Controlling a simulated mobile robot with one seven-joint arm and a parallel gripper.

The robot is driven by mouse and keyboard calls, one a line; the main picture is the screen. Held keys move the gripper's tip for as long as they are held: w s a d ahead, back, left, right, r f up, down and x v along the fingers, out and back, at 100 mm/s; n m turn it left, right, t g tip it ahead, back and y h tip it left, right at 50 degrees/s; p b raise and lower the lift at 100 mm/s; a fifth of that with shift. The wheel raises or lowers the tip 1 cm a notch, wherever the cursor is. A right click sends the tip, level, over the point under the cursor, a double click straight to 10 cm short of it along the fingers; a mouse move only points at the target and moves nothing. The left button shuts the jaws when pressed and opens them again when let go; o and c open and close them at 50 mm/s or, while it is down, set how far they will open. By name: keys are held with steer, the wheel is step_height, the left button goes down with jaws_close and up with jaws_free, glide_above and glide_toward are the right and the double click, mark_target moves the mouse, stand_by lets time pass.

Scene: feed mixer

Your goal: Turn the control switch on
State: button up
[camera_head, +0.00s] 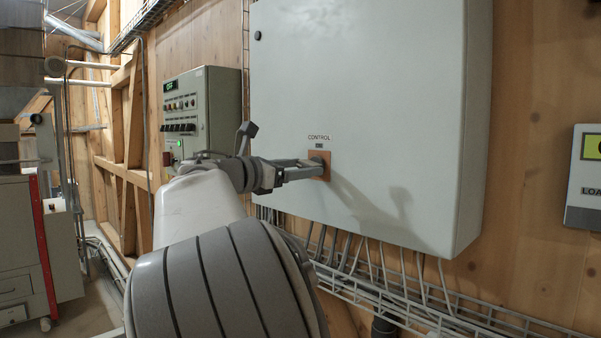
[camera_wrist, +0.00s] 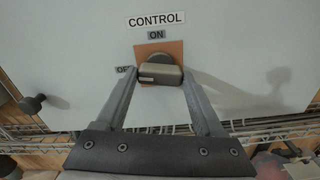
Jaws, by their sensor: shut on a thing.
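The control switch has a dark knob with a grey bar-shaped grip (camera_wrist: 160,73) on a square orange-brown plate (camera_head: 314,174), low on the front of a large grey cabinet (camera_head: 360,90). Its CONTROL label (camera_head: 320,138) is above the plate. In the wrist view an ON label (camera_wrist: 156,34) is above the knob, and an OFF label (camera_wrist: 123,70) at the left is partly hidden by the left finger. The grip lies about level, with a pale mark near its left end. My gripper (camera_wrist: 159,76) is shut on the switch grip, one finger at each end; it also shows in the head view (camera_head: 316,166).
A smaller control box (camera_head: 200,110) with buttons and a green display is on the left. Cables and a wire tray (camera_head: 400,300) run below the cabinet. A display unit (camera_head: 584,180) hangs at the far right. A dark knob (camera_wrist: 32,103) stands out left of my gripper in the wrist view.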

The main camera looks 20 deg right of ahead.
steer(key=shift+m+b, duration=4.65)
steer(key=shift+m, duration=3.15)
steer(key=o, duration=1.4)
steer(key=b+v, duration=0.1)
steer(key=v, duration=1.6)
steer(key=shift+s+a, duration=0.1)
steer(key=shift+a, duration=0.1)
